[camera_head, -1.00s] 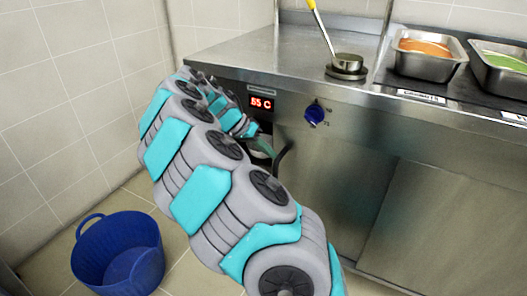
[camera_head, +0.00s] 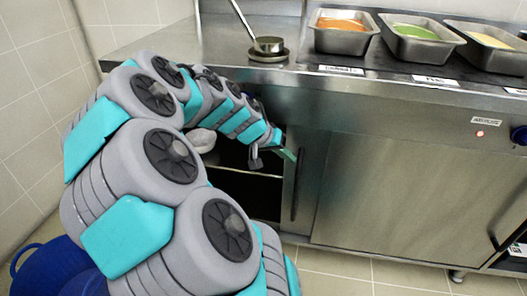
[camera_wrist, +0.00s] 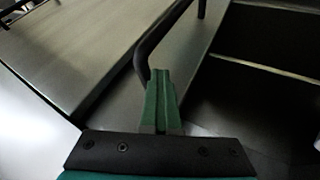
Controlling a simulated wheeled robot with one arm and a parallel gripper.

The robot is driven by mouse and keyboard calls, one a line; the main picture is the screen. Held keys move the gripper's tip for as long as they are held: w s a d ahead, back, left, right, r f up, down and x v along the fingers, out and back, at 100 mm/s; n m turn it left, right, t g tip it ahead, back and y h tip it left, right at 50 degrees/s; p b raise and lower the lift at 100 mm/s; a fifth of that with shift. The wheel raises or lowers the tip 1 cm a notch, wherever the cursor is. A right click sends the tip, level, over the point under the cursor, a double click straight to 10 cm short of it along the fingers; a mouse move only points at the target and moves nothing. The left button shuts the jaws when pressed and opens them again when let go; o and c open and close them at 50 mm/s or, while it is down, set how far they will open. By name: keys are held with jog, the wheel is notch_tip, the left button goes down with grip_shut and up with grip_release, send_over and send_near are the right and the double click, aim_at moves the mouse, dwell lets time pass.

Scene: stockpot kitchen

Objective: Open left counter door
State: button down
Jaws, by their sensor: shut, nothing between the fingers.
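The left counter door (camera_head: 314,170) stands open, swung to the right, with its black bar handle (camera_head: 297,186) facing me. Left of it I see the dark cabinet inside with a shelf (camera_head: 245,172). My gripper (camera_head: 288,153) is at the upper part of the door, near the handle. In the wrist view, its green fingers (camera_wrist: 161,95) are shut together with nothing between them. They lie beside the lower bend of the handle (camera_wrist: 143,52); I cannot tell if they touch it. The open cabinet shows there at the right. My arm hides the cabinet's left part.
A closed counter door (camera_head: 400,200) is to the right. Above, the counter (camera_head: 180,42) holds a ladle on a round stand (camera_head: 268,50) and food pans (camera_head: 345,32). A blue basket (camera_head: 45,270) stands on the floor at left.

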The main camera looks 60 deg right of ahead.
aim_at(300, 159)
jog(key=shift+s+d, duration=0.3)
jog(key=shift+s, duration=0.45)
jog(key=shift+s+d, duration=0.3)
jog(key=shift+s, duration=0.4)
